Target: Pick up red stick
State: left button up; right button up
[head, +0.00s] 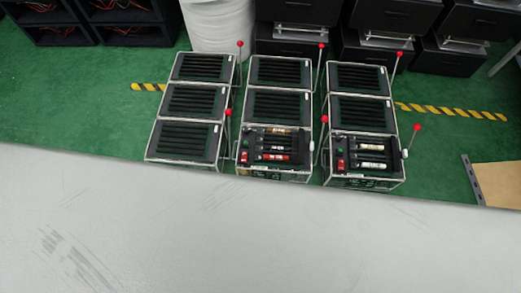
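A short stick with a red part (273,157) lies crosswise in the front panel of the middle lever fixture (275,178). Other sticks lie behind it in the same panel: a black-and-white one (276,148) and a brownish one (276,131). A red switch (244,157) sits left of the red stick. Neither my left gripper nor my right gripper shows in the head view.
The right fixture (364,181) holds pale sticks (371,147); the left fixture (184,141) has dark slatted panels. Upright levers with red balls (323,118) stand beside the fixtures. The pale surface (250,240) in front is clear. Black crates and a white cylinder (220,25) stand behind.

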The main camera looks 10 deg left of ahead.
aim_at(276, 157)
jog(key=u, duration=1.65)
jog(key=i, duration=1.1)
jog(key=z, duration=2.2)
